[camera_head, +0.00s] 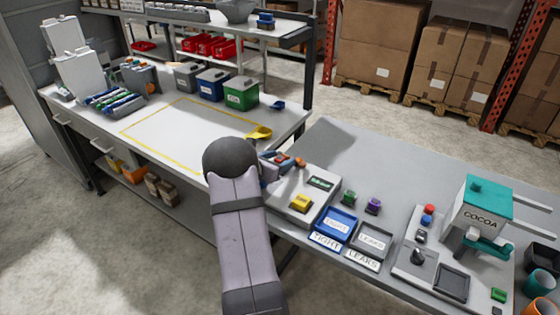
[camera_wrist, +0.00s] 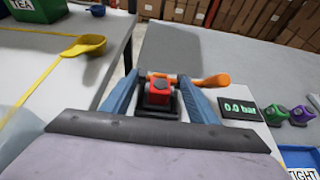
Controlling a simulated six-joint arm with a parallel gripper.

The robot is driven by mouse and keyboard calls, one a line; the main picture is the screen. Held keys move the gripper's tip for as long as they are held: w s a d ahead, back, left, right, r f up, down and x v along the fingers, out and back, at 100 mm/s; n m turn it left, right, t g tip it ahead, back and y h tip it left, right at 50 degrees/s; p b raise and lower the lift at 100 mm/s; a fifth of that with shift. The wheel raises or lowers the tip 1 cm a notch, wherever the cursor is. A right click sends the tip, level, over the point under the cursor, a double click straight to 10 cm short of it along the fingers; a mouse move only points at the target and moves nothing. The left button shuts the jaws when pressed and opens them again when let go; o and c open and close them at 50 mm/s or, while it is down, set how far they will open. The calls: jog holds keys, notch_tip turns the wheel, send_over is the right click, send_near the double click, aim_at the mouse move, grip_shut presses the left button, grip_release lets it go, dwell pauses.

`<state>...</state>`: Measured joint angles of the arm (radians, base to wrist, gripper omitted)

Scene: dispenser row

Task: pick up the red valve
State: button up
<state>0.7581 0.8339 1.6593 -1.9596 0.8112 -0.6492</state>
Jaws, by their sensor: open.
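The red valve (camera_wrist: 159,92) sits on a dark base in the wrist view, with an orange handle (camera_wrist: 202,81) reaching to the right. In the head view the orange handle (camera_head: 299,162) shows, and the valve's red part (camera_head: 284,159) is partly hidden by my gripper. My gripper (camera_wrist: 158,82) is open, with one blue finger on the left and one on the right of the red valve. I cannot tell whether the fingers touch it. In the head view my gripper (camera_head: 280,160) is over the left end of the grey table.
A display reading 0.0 bar (camera_wrist: 239,110) is right of the valve. A yellow valve (camera_head: 301,203), a green one (camera_head: 349,197) and a purple one (camera_head: 373,206) stand nearby. A blue tray (camera_head: 336,225) and grey tray are in front. A yellow scoop (camera_head: 259,133) lies behind left.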

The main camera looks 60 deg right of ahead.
aim_at(280, 158)
jog(key=shift+c, duration=0.2)
jog(key=c, duration=1.1)
notch_tip(280, 158, up, 10)
jog(key=shift+b, duration=0.75)
